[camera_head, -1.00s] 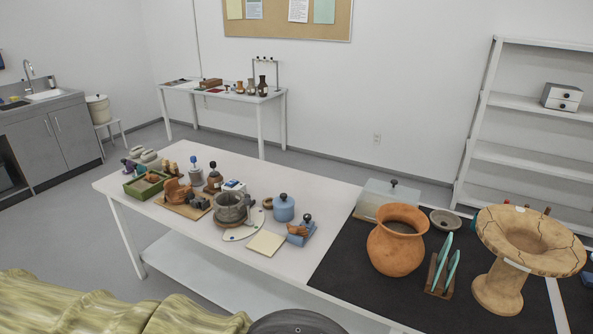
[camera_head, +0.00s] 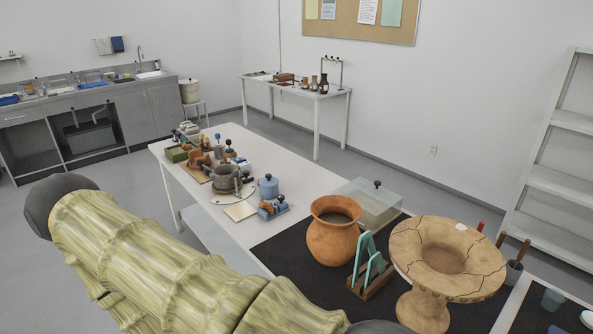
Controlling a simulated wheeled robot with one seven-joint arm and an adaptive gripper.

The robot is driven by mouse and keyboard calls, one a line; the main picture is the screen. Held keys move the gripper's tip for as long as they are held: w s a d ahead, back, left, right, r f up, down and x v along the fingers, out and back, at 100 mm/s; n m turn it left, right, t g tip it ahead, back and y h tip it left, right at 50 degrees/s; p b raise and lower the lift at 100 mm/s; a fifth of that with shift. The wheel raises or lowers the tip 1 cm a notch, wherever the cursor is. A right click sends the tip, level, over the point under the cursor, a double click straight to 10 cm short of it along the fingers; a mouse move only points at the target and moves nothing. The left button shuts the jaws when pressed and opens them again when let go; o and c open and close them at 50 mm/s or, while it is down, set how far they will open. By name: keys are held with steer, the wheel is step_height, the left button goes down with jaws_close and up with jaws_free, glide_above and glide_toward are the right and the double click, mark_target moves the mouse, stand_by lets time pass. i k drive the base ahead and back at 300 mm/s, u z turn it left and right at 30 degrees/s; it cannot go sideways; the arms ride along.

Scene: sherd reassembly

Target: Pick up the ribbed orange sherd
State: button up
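Orange-brown pieces (camera_head: 194,159) lie at the left end of the white table, beside a green tray (camera_head: 178,153). A small orange piece (camera_head: 267,206) rests on a blue stand (camera_head: 275,213) near the table's middle. Both are too small for me to tell which, if either, is the ribbed sherd. My arm, in a pale green streaked cover, fills the lower left and hides part of the table's near side. My gripper is not in view.
A large orange pot (camera_head: 333,240), a rack with teal pieces (camera_head: 367,276) and a cracked pedestal bowl (camera_head: 447,258) stand on the black mat (camera_head: 290,246). A clear lidded box (camera_head: 368,203) is behind the pot. Open floor (camera_head: 150,228) lies left of the table.

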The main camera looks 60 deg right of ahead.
mark_target(269, 206)
steer(key=k, duration=0.15)
steer(key=z, duration=0.9)
